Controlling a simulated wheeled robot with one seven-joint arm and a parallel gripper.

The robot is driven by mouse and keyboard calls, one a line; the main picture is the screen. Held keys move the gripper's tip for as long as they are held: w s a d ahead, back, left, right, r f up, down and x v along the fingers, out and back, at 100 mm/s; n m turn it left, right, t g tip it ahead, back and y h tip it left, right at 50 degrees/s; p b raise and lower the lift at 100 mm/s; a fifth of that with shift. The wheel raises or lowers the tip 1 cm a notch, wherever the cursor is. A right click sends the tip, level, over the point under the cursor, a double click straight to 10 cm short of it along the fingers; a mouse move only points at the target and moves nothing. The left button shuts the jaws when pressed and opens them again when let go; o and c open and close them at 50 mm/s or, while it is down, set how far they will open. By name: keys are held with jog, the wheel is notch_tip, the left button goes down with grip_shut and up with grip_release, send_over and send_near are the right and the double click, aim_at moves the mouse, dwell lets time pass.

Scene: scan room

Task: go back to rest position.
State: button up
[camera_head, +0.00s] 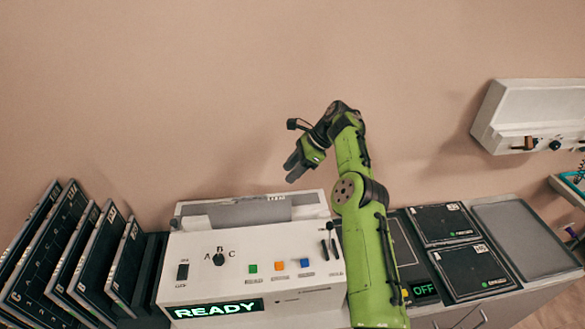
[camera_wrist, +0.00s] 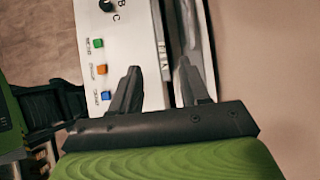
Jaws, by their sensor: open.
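My gripper (camera_head: 294,168) is at the end of my raised green arm, above the back of the white control console (camera_head: 190,245). In the wrist view my gripper's two dark fingers (camera_wrist: 160,82) are apart with nothing between them. The console shows a lit READY display (camera_head: 217,309), an A-B-C knob (camera_head: 218,258), and green, orange and blue buttons. It also shows in the wrist view (camera_wrist: 128,25), beyond the fingers. My arm hides the right end of the console.
Several dark panels (camera_head: 90,255) lean in a rack at left. Two dark cassettes (camera_head: 445,223) lie on the counter at right, beside an empty grey tray (camera_head: 525,240) and a display reading OFF (camera_head: 424,290). A white wall unit (camera_head: 535,115) hangs at upper right.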

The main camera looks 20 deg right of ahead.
jog(key=s+a+r+n+h+b, duration=0.3)
jog(key=s+a+r+n+h, duration=0.3)
jog(key=s+a+r+n, duration=0.6)
jog(key=s+d+f+n+t+b, duration=0.1)
jog(key=s+n, duration=0.1)
jog(key=s, duration=0.7)
jog(key=s+d+f+n+t+b, duration=0.1)
jog(key=s+d+f+n, duration=0.1)
jog(key=s, duration=0.8)
jog(key=s+d+f+n+t+h+b, duration=0.1)
jog(key=s+n, duration=0.3)
jog(key=s, duration=0.5)
jog(key=shift+s+d+f+t, duration=0.2)
jog(key=shift+d+f+t, duration=0.1)
jog(key=shift+d+t, duration=0.2)
